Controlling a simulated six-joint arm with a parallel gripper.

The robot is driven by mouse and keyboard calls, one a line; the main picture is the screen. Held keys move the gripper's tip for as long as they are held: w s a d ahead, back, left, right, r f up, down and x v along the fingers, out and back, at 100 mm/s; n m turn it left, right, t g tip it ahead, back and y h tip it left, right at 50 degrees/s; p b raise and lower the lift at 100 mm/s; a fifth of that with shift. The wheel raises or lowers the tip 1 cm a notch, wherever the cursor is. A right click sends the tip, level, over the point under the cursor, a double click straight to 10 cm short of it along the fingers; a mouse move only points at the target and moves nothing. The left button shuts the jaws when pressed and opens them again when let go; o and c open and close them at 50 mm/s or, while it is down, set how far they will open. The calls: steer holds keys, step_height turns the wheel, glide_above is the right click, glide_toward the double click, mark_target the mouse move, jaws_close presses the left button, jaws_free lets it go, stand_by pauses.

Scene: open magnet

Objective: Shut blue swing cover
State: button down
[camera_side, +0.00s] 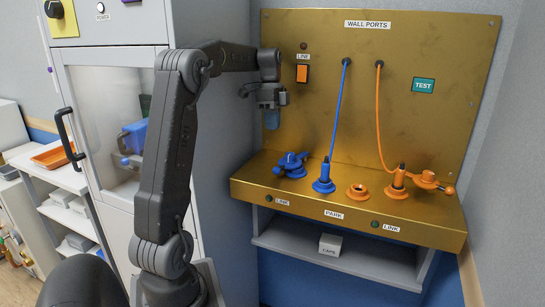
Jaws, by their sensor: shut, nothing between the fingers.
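The blue swing cover (291,160) sits at the left end of the brass ledge, on or over a blue fitting behind the LINK label. At this size I cannot tell whether it lies fully shut. A blue plug (323,182) with a blue cord stands upright in a blue socket just right of it. My gripper (272,120) is above the cover and slightly left of it, in front of the upright panel. It points down, its fingers are shut and empty, and it is clear of the cover.
An orange plug (398,180) stands in an orange port, with an orange swing cover (428,181) beside it at right. An empty orange socket (358,191) is left of that plug. The blue cord (339,110) and orange cord (379,120) rise to the brass panel (430,50).

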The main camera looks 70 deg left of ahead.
mark_target(291, 161)
steer(key=f+m, duration=0.3)
steer(key=d+f+m, duration=0.1)
steer(key=f+m, duration=0.5)
steer(key=f, duration=0.1)
steer(key=shift+s+d+m+h, duration=0.2)
steer(key=shift+s+m+h, duration=0.1)
steer(key=shift+m+h, duration=0.1)
steer(key=shift+d+r, duration=0.1)
steer(key=shift+w+d+n+t, duration=0.15)
steer(key=shift+w+d+n, duration=0.2)
steer(key=shift+d, duration=0.2)
steer(key=shift+w+d+n+t, duration=0.2)
steer(key=shift+w+d+n, duration=0.15)
steer(key=shift+d, duration=0.25)
steer(key=shift+w+d+n+t, duration=0.15)
steer(key=shift+w+d+n, duration=0.1)
steer(key=shift+d+n, duration=0.25)
